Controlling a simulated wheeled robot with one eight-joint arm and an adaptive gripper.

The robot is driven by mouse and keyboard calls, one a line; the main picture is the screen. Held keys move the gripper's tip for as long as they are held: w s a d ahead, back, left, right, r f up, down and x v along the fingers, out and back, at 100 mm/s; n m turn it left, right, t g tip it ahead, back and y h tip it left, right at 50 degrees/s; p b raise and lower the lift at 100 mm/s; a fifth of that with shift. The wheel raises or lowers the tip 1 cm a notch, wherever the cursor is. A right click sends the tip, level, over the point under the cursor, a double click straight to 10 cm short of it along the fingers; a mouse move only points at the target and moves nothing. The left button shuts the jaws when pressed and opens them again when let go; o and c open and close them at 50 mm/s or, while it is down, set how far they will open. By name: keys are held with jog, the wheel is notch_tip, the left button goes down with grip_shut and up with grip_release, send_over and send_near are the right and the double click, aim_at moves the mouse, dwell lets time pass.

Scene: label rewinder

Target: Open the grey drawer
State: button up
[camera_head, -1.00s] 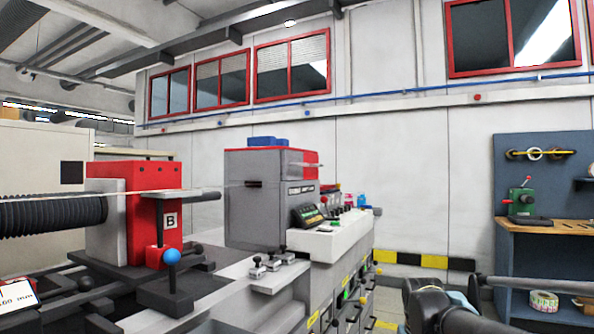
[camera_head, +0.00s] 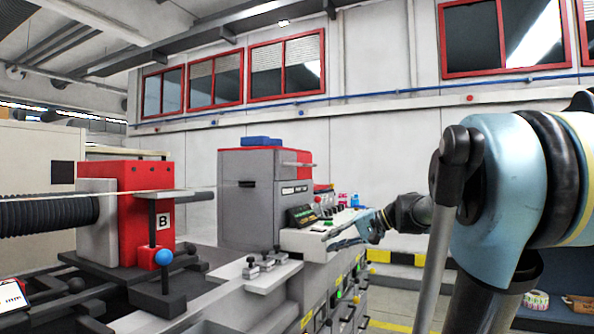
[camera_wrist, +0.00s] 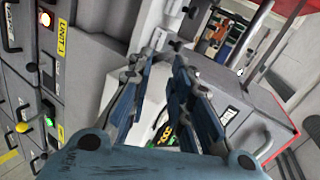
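Grey fronts with handles (camera_head: 345,306) line the side of the machine, low in the head view. I cannot tell which of them is the grey drawer. Grey panels with dark handles (camera_wrist: 18,70) also show at the left of the wrist view. My gripper (camera_head: 328,239) is beside the machine's white worktop, above the grey fronts. In the wrist view, the blue fingers of my gripper (camera_wrist: 160,64) stand apart with nothing held between them. They are not on any handle.
The grey and red machine housing (camera_head: 258,195) stands behind the worktop, with a control panel (camera_head: 301,216) beside it. Floor shows right of the machine (camera_head: 400,300).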

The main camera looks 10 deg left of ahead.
jog(key=w+r+t+y, duration=0.1)
jog(key=w+r+y, duration=0.2)
jog(key=w+r, duration=0.45)
jog(key=m+t+y, duration=0.2)
jog(key=y, duration=0.2)
send_near(298, 165)
jog(key=x, duration=1)
jog(key=shift+w+a, duration=0.25)
jog(key=shift+w, duration=0.1)
grip_shut()
